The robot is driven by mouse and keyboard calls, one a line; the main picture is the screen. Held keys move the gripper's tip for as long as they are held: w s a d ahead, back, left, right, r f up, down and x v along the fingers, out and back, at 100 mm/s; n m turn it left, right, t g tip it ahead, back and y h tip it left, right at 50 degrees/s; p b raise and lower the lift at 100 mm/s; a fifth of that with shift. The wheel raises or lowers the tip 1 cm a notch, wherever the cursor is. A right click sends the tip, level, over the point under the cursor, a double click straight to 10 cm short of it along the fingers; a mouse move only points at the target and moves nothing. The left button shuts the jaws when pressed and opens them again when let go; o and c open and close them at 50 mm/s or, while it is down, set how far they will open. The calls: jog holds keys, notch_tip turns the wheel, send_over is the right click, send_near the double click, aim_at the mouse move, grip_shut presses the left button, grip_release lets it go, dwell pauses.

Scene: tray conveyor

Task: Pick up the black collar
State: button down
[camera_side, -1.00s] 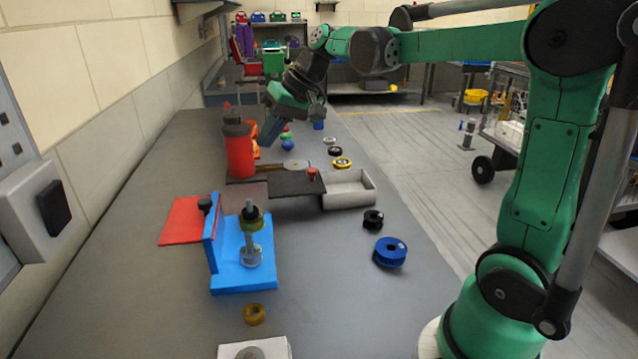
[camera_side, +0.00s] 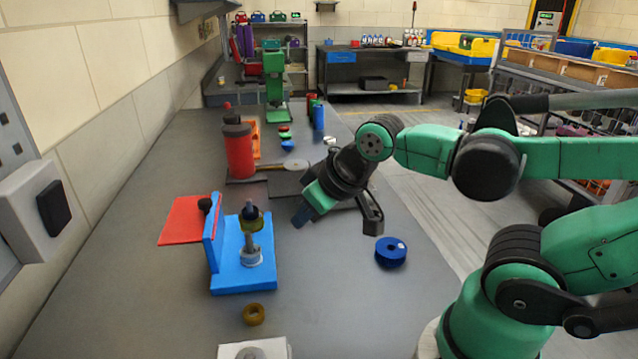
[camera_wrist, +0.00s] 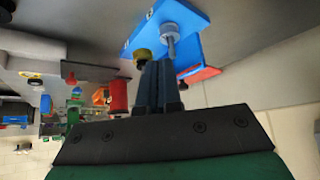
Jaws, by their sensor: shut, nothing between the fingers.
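I cannot make out the black collar clearly in either current view. In the earlier side view, a small black ring lay on the table beyond the blue ring; my wrist now covers that spot. My gripper (camera_side: 302,217) hangs above the table, right of the blue stand, tilted with its fingers down and to the left. In the wrist view its dark fingers (camera_wrist: 157,72) are together with nothing between them, in line with the stand's post.
A blue stand (camera_side: 230,276) with a post and olive ring stands left of my gripper. A blue ring (camera_side: 391,251) lies to the right, an olive ring (camera_side: 254,314) in front. A red bottle (camera_side: 239,155) stands farther back. Bare table lies between stand and blue ring.

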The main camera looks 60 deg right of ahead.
jog(key=shift+c, duration=1.4)
grip_release()
